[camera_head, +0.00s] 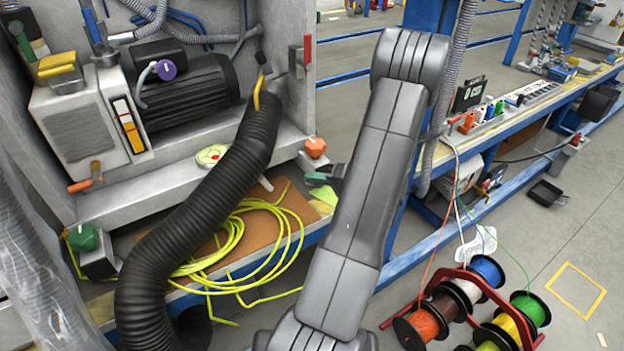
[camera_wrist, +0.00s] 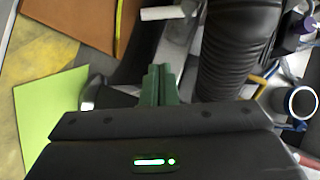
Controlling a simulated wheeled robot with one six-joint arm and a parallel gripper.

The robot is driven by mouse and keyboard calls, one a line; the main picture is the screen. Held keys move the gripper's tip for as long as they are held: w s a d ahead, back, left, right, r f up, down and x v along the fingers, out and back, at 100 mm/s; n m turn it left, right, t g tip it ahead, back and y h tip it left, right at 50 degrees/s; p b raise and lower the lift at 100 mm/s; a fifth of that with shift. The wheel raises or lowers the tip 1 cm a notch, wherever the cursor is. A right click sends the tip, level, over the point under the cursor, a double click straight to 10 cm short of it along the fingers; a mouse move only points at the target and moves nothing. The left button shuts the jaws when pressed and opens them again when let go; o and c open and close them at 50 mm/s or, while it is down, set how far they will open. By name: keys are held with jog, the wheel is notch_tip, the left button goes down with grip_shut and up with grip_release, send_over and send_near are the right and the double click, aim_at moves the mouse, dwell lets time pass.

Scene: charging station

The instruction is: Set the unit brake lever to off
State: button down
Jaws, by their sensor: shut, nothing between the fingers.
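I cannot tell for certain which part is the unit brake lever; no readable label marks it. Candidates in the head view are a red upright handle (camera_head: 307,50) on the cabinet's right edge, an orange handle (camera_head: 85,184) at the grey box's lower left, and an orange-red knob (camera_head: 315,147) on a grey block at the cabinet's lower right corner. My gripper (camera_head: 312,178) is partly hidden by my arm, just below the orange-red knob and apart from it. In the wrist view its green fingers (camera_wrist: 160,83) are together and empty.
A thick black hose (camera_head: 205,190) hangs in front of the cabinet and shows in the wrist view (camera_wrist: 232,45). Yellow cable (camera_head: 235,245) lies coiled beneath. A green knob (camera_head: 82,237) is at lower left. Cable spools (camera_head: 425,322) and a workbench (camera_head: 500,130) stand right.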

aim_at(270, 186)
jog(key=b+x, duration=0.2)
jog(key=x, duration=0.5)
jog(key=shift+a+f, duration=0.25)
jog(key=shift+s+a+f+b, duration=0.25)
jog(key=shift+a+b, duration=0.15)
jog(key=shift+a, duration=0.15)
jog(key=shift+s+a+f+b, duration=0.25)
jog(key=shift+a+b, duration=0.15)
jog(key=shift+a, duration=0.1)
jog(key=shift+s+a+f, duration=0.15)
jog(key=shift+a, duration=0.4)
jog(key=shift+s+a+m+y+p, duration=0.1)
jog(key=shift+m+y+p, duration=0.25)
jog(key=shift+p, duration=0.6)
jog(key=shift+s+a+f+m+y+p, duration=0.15)
jog(key=shift+f+m+y+p, duration=0.2)
jog(key=shift+p, duration=0.3)
jog(key=shift+s+a+f+m+p, duration=0.15)
jog(key=shift+a+f+m+p, duration=0.15)
jog(key=shift+f+p, duration=0.15)
jog(key=shift+d+r, duration=0.1)
